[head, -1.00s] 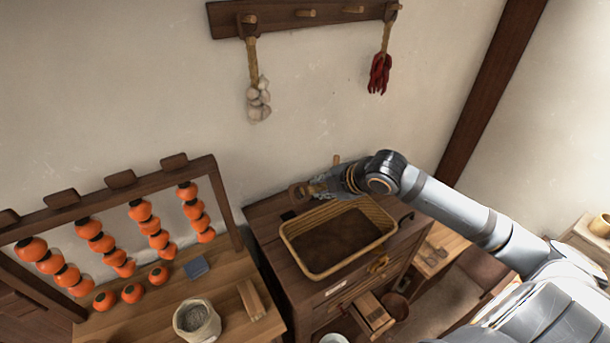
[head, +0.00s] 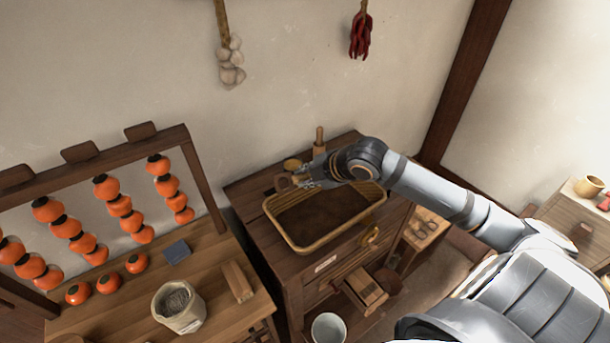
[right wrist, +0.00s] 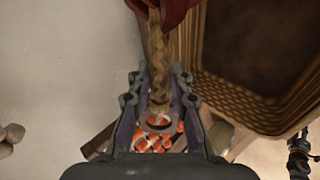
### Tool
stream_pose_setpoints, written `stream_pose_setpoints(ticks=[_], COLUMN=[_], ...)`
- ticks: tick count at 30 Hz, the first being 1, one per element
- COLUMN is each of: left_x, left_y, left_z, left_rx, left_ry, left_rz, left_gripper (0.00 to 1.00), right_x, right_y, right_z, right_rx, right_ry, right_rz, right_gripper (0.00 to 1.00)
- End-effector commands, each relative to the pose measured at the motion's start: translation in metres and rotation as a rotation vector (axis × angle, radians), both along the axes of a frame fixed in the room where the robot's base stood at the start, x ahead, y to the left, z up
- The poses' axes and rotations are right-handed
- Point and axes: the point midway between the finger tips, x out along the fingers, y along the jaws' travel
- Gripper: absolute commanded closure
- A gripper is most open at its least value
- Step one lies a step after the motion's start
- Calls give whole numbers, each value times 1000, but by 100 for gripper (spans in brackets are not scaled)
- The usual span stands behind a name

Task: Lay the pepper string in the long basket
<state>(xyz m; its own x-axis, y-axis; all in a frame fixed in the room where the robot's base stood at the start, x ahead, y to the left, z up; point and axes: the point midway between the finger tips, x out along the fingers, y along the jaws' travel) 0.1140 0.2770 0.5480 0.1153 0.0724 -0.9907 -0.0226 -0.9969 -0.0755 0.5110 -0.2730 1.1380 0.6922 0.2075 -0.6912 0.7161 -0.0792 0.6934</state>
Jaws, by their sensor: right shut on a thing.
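The long basket (head: 275,228) is a woven tan tray with a dark inside, on a wooden cabinet against the wall. My right gripper (head: 306,178) is at its back left rim, overlapping that rim in the head view. In the right wrist view my right gripper (right wrist: 157,80) is shut around a braided straw cord (right wrist: 158,55) with red peppers (right wrist: 168,10) at its end, beside the woven basket wall (right wrist: 190,45). The peppers in my grip do not show clearly in the head view. Another red pepper string (head: 360,36) hangs on the wall.
A garlic string (head: 230,65) hangs on the wall. A wooden bottle-like piece (head: 320,138) stands behind the basket. A rack of persimmons (head: 120,205) and a sack (head: 178,306) occupy the bench on the left. A white bucket (head: 328,328) stands low in front.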

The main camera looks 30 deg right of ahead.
Motion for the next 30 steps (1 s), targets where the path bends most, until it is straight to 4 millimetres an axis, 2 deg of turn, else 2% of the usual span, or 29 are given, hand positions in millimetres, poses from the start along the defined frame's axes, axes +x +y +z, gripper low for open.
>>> stream_pose_setpoints(ticks=[1, 12, 23, 24, 30], left_x=[-3, -9, -9, -9, -9], left_y=[0, 1, 1, 2, 2], left_z=[-11, -45, -47, -47, -47], left_rx=[0, 1, 1, 1, 2], left_ry=[5, 15, 15, 15, 14], left_rz=[0, 0, 0, 0, 0], left_gripper=[60, 60, 60, 60, 60], right_x=[0, 0, 0, 0, 0], right_y=[0, 0, 0, 0, 0], right_z=[-12, -51, -55, -55, -55], right_rx=[0, 1, 0, 0, 0], right_ry=[0, 0, 0, 0, 0], right_rz=[0, 0, 0, 0, 0], right_gripper=[100, 100, 100, 78, 54])
